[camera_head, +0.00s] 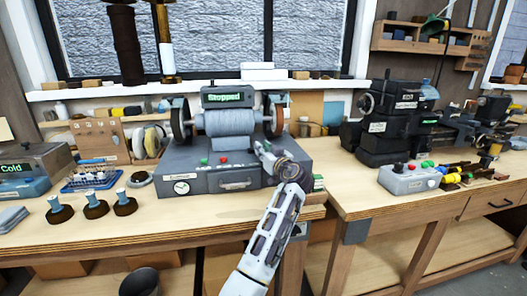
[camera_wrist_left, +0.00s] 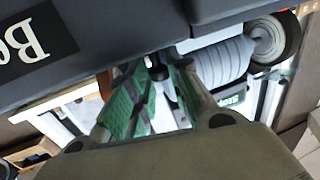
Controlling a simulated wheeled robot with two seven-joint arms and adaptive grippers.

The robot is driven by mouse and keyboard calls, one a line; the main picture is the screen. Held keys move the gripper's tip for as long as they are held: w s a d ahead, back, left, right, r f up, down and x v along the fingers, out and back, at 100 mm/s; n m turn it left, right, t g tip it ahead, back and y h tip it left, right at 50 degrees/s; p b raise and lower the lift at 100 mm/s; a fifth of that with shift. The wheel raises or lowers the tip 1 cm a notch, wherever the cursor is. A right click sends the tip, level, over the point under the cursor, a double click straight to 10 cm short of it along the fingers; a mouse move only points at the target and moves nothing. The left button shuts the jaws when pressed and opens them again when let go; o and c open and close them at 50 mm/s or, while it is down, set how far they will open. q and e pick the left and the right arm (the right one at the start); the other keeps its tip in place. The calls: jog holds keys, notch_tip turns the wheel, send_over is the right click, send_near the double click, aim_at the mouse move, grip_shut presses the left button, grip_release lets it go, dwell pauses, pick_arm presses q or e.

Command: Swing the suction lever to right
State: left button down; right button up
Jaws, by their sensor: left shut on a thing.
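The grey machine base (camera_head: 190,160) with a roller and a "Stopped" display stands on the wooden bench in the head view. My left gripper (camera_head: 263,149) is at the right part of its top, its arm coming up from the bottom. In the left wrist view its green-padded fingers (camera_wrist_left: 158,90) are shut on a thin dark lever (camera_wrist_left: 158,72) next to a dark grey body. I take this to be the suction lever; its label is not readable. In the head view the fingers and wrist hide the lever. My right gripper is not in view.
A dial gauge (camera_head: 181,187) and coloured buttons are on the machine's front and top. Several dark stands (camera_head: 95,208) sit left on the bench. A black machine (camera_head: 390,125) and a grey control box (camera_head: 408,180) stand on the right bench.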

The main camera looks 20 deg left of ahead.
pick_arm(q)
jog(key=c, duration=1.3)
grip_release()
jog(key=shift+d, duration=0.1)
jog(key=shift+r, duration=0.1)
jog(key=shift+r, duration=4.9)
jog(key=shift+r, duration=0.1)
